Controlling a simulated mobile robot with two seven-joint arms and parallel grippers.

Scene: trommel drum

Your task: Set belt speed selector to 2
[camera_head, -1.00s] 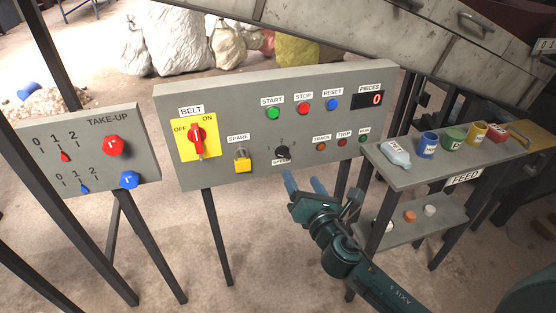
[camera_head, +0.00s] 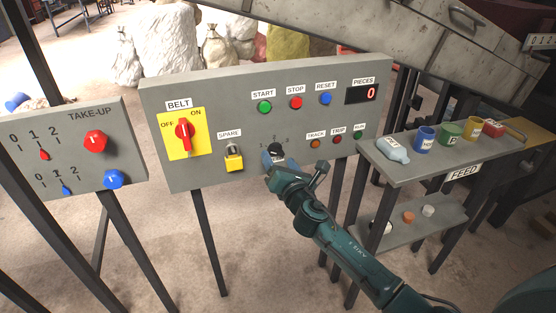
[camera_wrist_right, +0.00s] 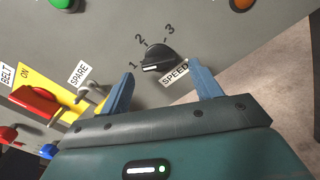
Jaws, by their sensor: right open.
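The belt speed selector is a black knob (camera_wrist_right: 160,56) on the grey panel, with marks 1, 2 and 3 around it and a SPEED label (camera_wrist_right: 175,74) beside it. Its white line lies on the side toward mark 1. In the head view the knob (camera_head: 275,149) is partly hidden by my right gripper (camera_head: 272,160). In the right wrist view my right gripper (camera_wrist_right: 162,72) is open, with its blue fingers apart and the knob beyond and between their tips. I see nothing held, and contact with the knob cannot be told. My left gripper is not in view.
On the panel, a yellow padlock (camera_head: 233,161) under SPARE and the red BELT switch (camera_head: 183,130) are left of the knob. START (camera_head: 264,107), STOP and RESET buttons are above. A feed shelf (camera_head: 430,171) with bottle and jars stands right.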

